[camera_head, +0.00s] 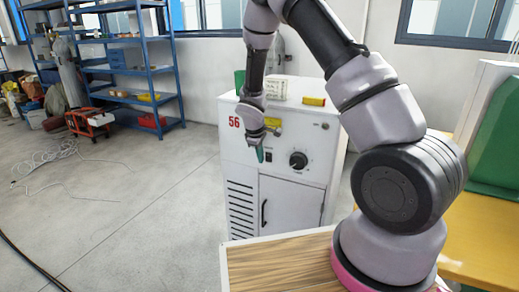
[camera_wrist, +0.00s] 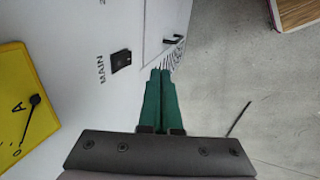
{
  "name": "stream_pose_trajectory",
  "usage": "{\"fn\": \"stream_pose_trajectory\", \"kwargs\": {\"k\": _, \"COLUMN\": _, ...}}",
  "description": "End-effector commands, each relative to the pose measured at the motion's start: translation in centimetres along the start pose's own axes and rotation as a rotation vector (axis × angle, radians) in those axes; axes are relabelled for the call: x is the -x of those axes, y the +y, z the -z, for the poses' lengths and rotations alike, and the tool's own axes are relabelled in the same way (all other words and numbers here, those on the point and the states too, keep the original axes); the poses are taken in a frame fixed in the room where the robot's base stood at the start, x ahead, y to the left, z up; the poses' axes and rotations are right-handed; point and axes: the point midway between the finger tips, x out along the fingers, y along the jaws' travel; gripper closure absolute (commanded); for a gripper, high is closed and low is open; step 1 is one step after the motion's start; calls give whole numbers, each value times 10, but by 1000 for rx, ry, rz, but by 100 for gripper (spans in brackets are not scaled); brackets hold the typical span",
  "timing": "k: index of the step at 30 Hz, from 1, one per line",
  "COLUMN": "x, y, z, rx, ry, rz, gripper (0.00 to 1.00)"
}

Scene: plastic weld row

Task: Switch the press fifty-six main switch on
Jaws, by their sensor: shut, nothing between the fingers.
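The white press cabinet (camera_head: 290,133) carries a red 56 at its upper left front. Its small black main switch (camera_wrist: 121,61) sits beside the word MAIN in the wrist view; the switch (camera_head: 269,157) also shows in the head view, just right of my fingertips. I cannot tell which way the switch is set. My gripper (camera_wrist: 160,72) has green fingers, shut together and empty. In the wrist view the fingertips are a little right of the switch, with a gap in the picture. My gripper (camera_head: 260,154) is in front of the cabinet's panel in the head view.
A black rotary knob (camera_head: 298,160) is right of the switch. A yellow meter (camera_wrist: 22,100) marked A is at the wrist view's left. The cabinet door has a black handle (camera_head: 264,212). Small items stand on the cabinet top.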

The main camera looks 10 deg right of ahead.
Motion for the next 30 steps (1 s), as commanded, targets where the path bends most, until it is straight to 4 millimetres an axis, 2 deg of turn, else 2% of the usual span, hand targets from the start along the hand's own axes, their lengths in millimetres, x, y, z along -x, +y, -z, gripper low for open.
{"fn": "stream_pose_trajectory", "kwargs": {"k": 1, "x": -12, "y": 0, "z": -1, "rx": 2, "ry": -3, "rz": 1, "gripper": 100}}
{"fn": "stream_pose_trajectory", "kwargs": {"k": 4, "x": -32, "y": 0, "z": -1, "rx": 1, "ry": -3, "rz": 1, "gripper": 100}}
{"fn": "stream_pose_trajectory", "kwargs": {"k": 9, "x": -41, "y": 25, "z": 0, "rx": -5, "ry": 1, "rz": -1, "gripper": 100}}
{"fn": "stream_pose_trajectory", "kwargs": {"k": 15, "x": -46, "y": 36, "z": 0, "rx": -1, "ry": 2, "rz": -1, "gripper": 100}}
{"fn": "stream_pose_trajectory", "kwargs": {"k": 30, "x": -51, "y": 41, "z": 0, "rx": 0, "ry": 0, "rz": 0, "gripper": 100}}
